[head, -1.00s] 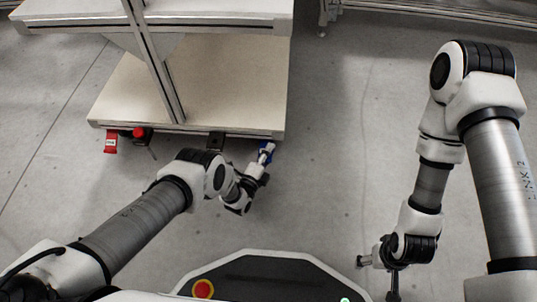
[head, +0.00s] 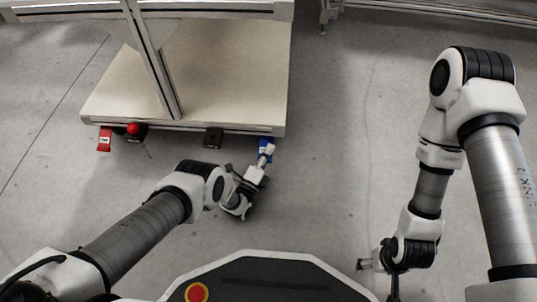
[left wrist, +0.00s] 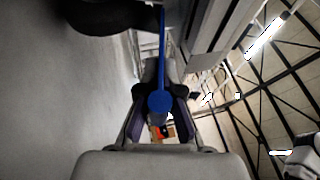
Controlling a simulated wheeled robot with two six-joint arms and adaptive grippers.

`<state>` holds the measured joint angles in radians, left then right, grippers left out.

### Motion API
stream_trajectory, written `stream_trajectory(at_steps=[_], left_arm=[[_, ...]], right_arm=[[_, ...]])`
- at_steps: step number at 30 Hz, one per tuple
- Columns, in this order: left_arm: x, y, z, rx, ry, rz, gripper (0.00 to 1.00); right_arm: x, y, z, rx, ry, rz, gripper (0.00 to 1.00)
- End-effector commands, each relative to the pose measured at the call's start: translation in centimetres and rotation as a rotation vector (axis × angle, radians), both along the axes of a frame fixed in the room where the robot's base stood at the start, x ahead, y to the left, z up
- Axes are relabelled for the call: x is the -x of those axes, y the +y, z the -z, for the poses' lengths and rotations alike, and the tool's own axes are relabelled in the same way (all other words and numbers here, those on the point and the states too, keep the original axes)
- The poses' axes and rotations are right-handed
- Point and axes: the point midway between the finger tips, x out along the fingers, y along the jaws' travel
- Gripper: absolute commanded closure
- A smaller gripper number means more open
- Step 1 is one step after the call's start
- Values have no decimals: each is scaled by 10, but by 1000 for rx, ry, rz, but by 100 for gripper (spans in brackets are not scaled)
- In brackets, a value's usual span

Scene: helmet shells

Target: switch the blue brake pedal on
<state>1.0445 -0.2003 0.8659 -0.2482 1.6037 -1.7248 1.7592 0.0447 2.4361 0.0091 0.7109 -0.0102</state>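The blue brake pedal (head: 266,143) is at the right end of the front edge of the low cart. My left gripper (head: 264,156) reaches up to it from below in the head view, and its tip overlaps the pedal. In the left wrist view a slim blue part with a rounded end (left wrist: 160,102) lies in line with the gripper fingers (left wrist: 162,110) and covers the space between their tips. Whether they touch or grip it I cannot tell. My right gripper (head: 364,265) is low at the right, far from the pedal, too small to read.
The cart's pale lower deck (head: 230,85) and upright post (head: 155,65) stand beyond the pedal. A red pedal (head: 104,140), a red ball knob (head: 133,129) and a black bracket (head: 213,138) are along the same edge. The floor right of the cart is clear.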

Motion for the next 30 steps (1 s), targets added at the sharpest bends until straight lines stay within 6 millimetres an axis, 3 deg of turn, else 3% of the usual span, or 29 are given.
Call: stream_trajectory(at_steps=[5, 7, 8, 22, 26, 30], left_arm=[[0, 1, -1, 0, 4, -1, 100], [0, 1, -1, 0, 4, -1, 75], [0, 1, -1, 0, 4, -1, 71], [0, 0, -3, 0, 11, 0, 71], [0, 0, -12, -1, 61, 0, 71], [1, 0, -25, -1, 186, 0, 71]], right_arm=[[0, 0, -2, 0, -1, 0, 25], [0, 0, -2, 0, 0, 0, 25], [0, 0, -2, 0, 0, 0, 25], [0, 0, -5, 0, 0, 0, 25], [0, 0, -23, 0, 0, 0, 25], [0, 0, -56, 0, 0, 0, 25]])
